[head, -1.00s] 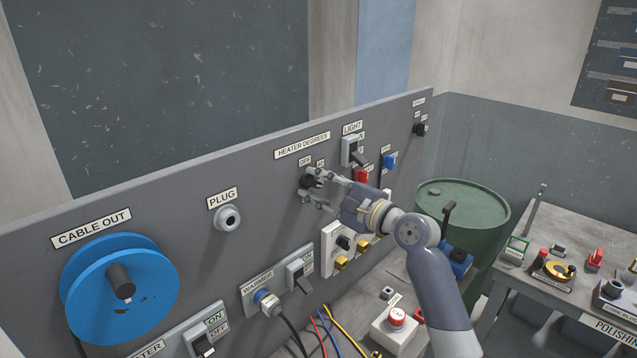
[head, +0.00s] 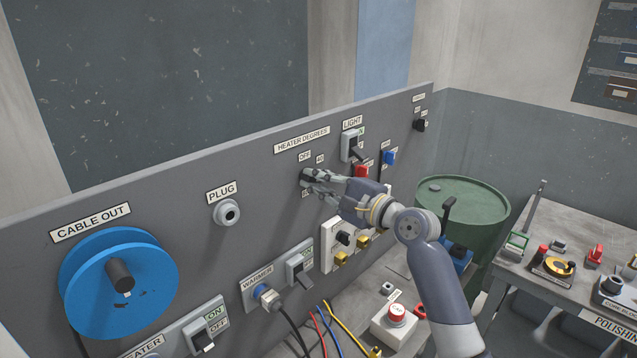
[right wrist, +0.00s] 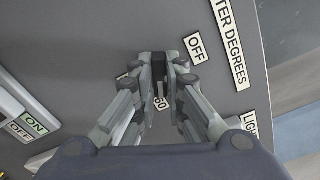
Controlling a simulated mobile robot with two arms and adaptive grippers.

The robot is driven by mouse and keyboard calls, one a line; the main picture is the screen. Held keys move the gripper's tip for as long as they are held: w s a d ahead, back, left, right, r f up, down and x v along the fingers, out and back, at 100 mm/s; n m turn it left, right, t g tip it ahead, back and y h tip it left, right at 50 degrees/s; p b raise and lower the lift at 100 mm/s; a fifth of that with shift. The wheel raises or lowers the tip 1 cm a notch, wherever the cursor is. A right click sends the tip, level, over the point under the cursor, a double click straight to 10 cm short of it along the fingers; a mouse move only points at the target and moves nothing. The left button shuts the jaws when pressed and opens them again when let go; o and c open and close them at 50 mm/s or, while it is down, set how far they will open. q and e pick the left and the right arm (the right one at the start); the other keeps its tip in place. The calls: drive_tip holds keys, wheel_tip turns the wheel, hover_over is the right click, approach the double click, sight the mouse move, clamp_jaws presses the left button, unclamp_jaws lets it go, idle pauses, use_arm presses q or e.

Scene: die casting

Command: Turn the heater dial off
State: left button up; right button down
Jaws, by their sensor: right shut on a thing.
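The black heater dial (head: 307,176) is on the grey panel under the "HEATER DEGREES" label (head: 302,140). My right gripper (head: 314,178) is shut on the dial, with its fingers on either side of it. In the right wrist view, the fingertips of my right gripper (right wrist: 164,75) close around the dial and mostly hide it. The "OFF" label (right wrist: 195,47) is just right of the fingertips there, and a "60" label shows between the fingers. Which way the dial points cannot be told. My left gripper is not in view.
The light switch (head: 352,146) and a red knob (head: 361,171) are right of the dial. The plug socket (head: 227,212) and blue cable reel (head: 120,283) are to the left. The warmer switch (head: 299,267) is below. A green barrel (head: 465,205) stands right of my arm.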

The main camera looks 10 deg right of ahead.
drive_tip(key=n+b, duration=0.3)
drive_tip(key=n, duration=0.4)
drive_tip(key=shift+f, duration=0.1)
drive_tip(key=n+b, duration=0.2)
drive_tip(key=n, duration=0.4)
drive_tip(key=shift+b, duration=0.35)
drive_tip(key=shift+n+b, duration=1.25)
drive_tip(key=shift+n, duration=3.55)
drive_tip(key=c, duration=1.6)
unclamp_jaws()
drive_tip(key=shift+c, duration=0.2)
drive_tip(key=v, duration=1.2)
drive_tip(key=shift+a, duration=0.1)
